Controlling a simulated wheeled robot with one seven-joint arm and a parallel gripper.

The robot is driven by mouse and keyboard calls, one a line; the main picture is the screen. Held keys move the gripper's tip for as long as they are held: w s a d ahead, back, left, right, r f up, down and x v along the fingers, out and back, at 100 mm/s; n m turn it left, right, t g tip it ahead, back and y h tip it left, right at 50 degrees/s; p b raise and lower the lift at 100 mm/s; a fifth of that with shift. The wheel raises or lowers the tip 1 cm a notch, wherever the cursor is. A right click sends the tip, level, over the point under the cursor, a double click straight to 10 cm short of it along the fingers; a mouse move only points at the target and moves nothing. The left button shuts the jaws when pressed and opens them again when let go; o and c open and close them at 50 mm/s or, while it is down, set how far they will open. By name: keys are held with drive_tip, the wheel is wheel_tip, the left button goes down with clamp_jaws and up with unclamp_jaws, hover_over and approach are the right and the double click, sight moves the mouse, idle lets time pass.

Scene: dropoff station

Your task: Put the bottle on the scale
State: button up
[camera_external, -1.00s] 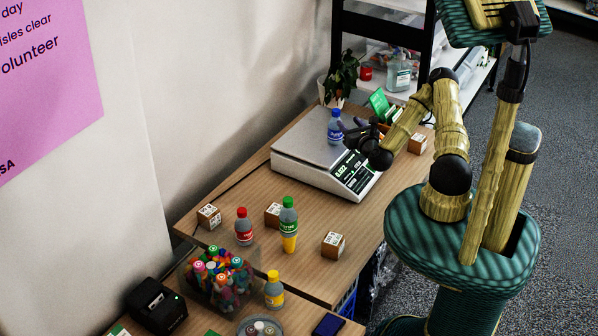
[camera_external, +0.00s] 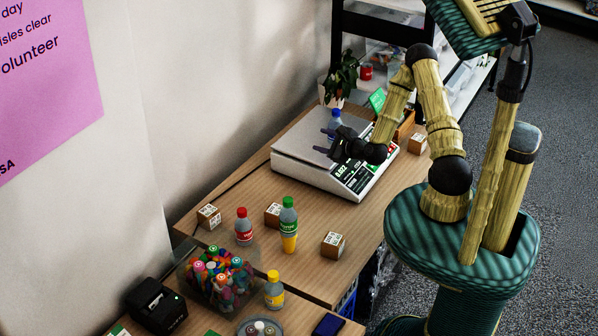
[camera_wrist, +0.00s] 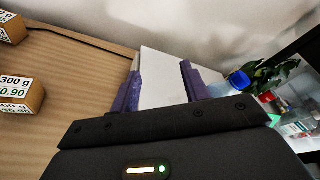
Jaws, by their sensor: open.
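A bottle with a blue cap (camera_external: 335,117) stands upright on the scale (camera_external: 290,150), toward the plate's far right. Its lower part is hidden behind my gripper in the outside view. My gripper (camera_external: 324,142) is open and empty above the scale's plate, beside the bottle. In the wrist view the two purple fingers (camera_wrist: 159,88) are spread with only the pale scale plate (camera_wrist: 160,65) between them. The blue bottle (camera_wrist: 238,82) shows just right of the right finger, outside the jaws.
Red-capped (camera_external: 243,228) and green-capped (camera_external: 289,220) bottles and several small boxes (camera_external: 333,245) stand on the table's near half. A potted plant (camera_external: 342,78) and a shelf stand behind the scale. The table left of the scale is clear.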

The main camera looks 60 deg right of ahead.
drive_tip(key=s+a+n+g+y, duration=0.35)
drive_tip(key=a+n+g, duration=0.4)
drive_tip(key=n, duration=0.85)
drive_tip(key=s+a+r+n+g, duration=0.2)
drive_tip(key=s+a+r+n, duration=0.1)
drive_tip(key=s+n, duration=0.4)
drive_tip(key=s+a+r+n+g, duration=0.3)
drive_tip(key=s+a+r+n, duration=0.1)
drive_tip(key=s+r+n, duration=0.2)
drive_tip(key=shift+s+r+n, duration=0.2)
drive_tip(key=shift+s+n, duration=0.15)
drive_tip(key=shift+n, duration=0.35)
